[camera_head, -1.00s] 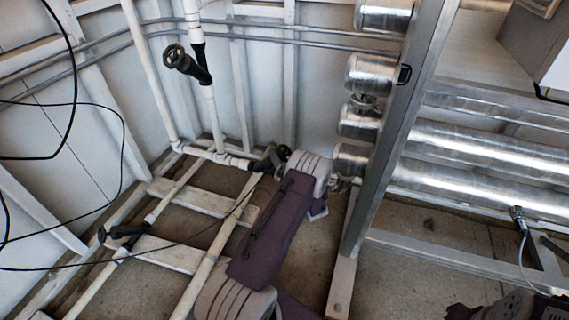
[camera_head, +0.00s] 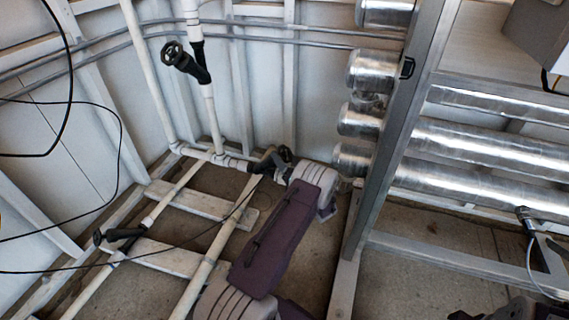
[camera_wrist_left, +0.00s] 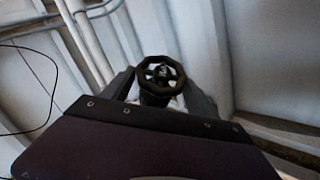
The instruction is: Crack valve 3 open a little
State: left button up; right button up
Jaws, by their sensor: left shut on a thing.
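Three black valves sit on the white pipes in the head view; I see no numbers on them. One is on the upright pipe (camera_head: 187,62), one at the lower left (camera_head: 120,236), and one low near the middle (camera_head: 268,160). My left gripper (camera_head: 285,157) is at this middle valve, its fingers mostly hidden by my wrist and too small to make out. In the left wrist view a round black handwheel (camera_wrist_left: 161,74) sits between the two grey fingers of my left gripper (camera_wrist_left: 160,92), which is shut on the valve.
A metal frame (camera_head: 392,150) with shiny cylinders (camera_head: 480,145) stands close to the right of my left arm. White pipes and wooden slats (camera_head: 200,199) lie low on the left. Black cables (camera_head: 122,150) hang at the left wall.

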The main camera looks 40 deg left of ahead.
pick_arm(q)
jog(key=n+g+y+b, duration=0.1)
jog(key=n+b, duration=0.1)
jog(key=f+n+g+y+b, duration=0.1)
jog(key=g+b, duration=0.1)
jog(key=shift+w+d+f+n, duration=0.1)
jog(key=shift+w+n, duration=0.05)
jog(key=shift+n, duration=0.25)
jog(key=shift+r+n+g+y+b, duration=0.25)
jog(key=shift+n+g+y+b, duration=0.25)
jog(key=shift+n+g, duration=0.45)
jog(key=shift+w+n+g, duration=0.15)
jog(key=shift+n+g, duration=0.7)
jog(key=shift+g, duration=0.1)
jog(key=shift+r+n+g+y+b, duration=0.15)
jog(key=shift+n+g+y+b, duration=0.15)
jog(key=shift+n+g, duration=0.4)
jog(key=o, duration=1.3)
jog(key=shift+r+m, duration=0.1)
jog(key=shift+m, duration=0.2)
